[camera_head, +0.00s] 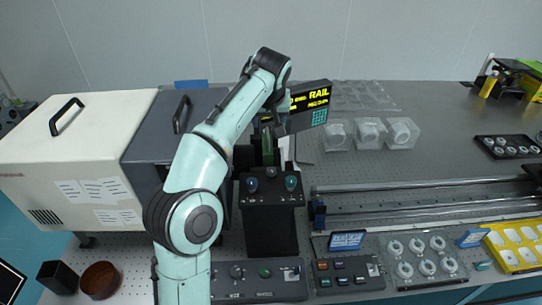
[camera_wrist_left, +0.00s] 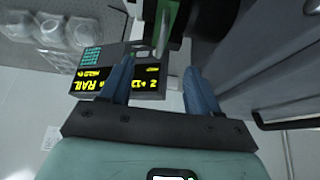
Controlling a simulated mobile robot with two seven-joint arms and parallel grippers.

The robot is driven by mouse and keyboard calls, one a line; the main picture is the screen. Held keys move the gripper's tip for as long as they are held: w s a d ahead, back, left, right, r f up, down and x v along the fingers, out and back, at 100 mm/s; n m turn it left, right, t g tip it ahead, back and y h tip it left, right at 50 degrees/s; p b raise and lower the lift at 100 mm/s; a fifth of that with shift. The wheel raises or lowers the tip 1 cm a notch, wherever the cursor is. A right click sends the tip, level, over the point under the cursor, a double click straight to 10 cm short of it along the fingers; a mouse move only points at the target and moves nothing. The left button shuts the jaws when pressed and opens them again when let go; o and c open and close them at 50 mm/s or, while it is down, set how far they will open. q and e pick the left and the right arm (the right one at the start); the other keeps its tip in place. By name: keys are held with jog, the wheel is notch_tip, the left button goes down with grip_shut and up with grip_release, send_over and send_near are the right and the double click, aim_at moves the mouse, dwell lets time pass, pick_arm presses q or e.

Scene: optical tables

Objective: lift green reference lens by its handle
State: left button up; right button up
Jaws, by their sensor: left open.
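A green piece, seemingly the green reference lens (camera_head: 268,149), stands behind the black box with coloured knobs in the head view. At the top of the left wrist view a green part (camera_wrist_left: 171,14) shows, cut off by the frame edge, with a thin grey rod beside it that may be its handle. My left gripper (camera_wrist_left: 158,67) is open, its two blue fingers apart with nothing held between them. The green part lies beyond the fingertips, roughly in line with the gap. My forearm partly hides this spot in the head view. My right gripper is not in view.
A dark display reading RAIL (camera_head: 309,98) stands close behind the gripper. A grey cabinet (camera_head: 180,110) is close on the left. The black knob box (camera_head: 270,228) stands in front. Clear lens boxes (camera_head: 370,134) and a long rail (camera_head: 420,187) lie to the right.

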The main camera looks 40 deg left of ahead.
aim_at(267, 133)
pick_arm(q)
jog(key=x, duration=0.6)
jog(key=shift+s+f+b, duration=0.15)
jog(key=shift+s+b, duration=0.1)
jog(key=shift+b, duration=0.05)
jog(key=shift+x, duration=2.95)
jog(key=shift+w, duration=0.1)
grip_shut()
jog(key=shift+r, duration=0.2)
